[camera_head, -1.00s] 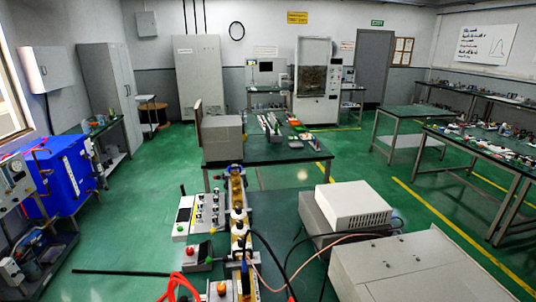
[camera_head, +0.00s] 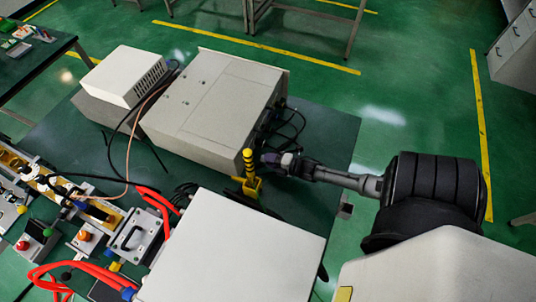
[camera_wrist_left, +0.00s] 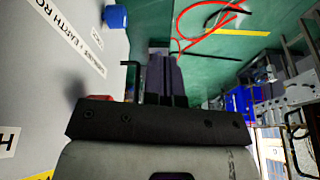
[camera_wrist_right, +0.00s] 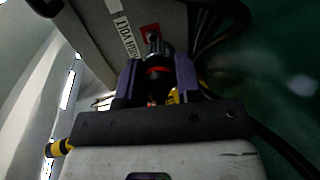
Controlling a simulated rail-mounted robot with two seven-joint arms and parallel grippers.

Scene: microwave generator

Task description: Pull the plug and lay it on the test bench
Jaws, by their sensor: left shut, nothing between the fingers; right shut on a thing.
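In the head view my right gripper (camera_head: 272,159) is at the end panel of the large grey cabinet (camera_head: 212,105). In the right wrist view its fingers (camera_wrist_right: 158,82) are shut on a black plug (camera_wrist_right: 155,50) with a red ring. The plug is at the panel beside a high-voltage label (camera_wrist_right: 127,38); I cannot tell whether it is still seated. The green test bench (camera_head: 338,135) has bare top beside the cabinet. My left gripper (camera_wrist_left: 161,80) shows only in the left wrist view, shut and empty, beside a pale panel lettered "EARTH RO…" (camera_wrist_left: 75,45).
A yellow post (camera_head: 249,170) stands close to my right gripper. Black cables (camera_head: 295,120) hang at the cabinet's end. A white-topped box (camera_head: 235,250) is in front, with red cables (camera_head: 90,268) to its left. A smaller white unit (camera_head: 125,75) sits at the back left.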

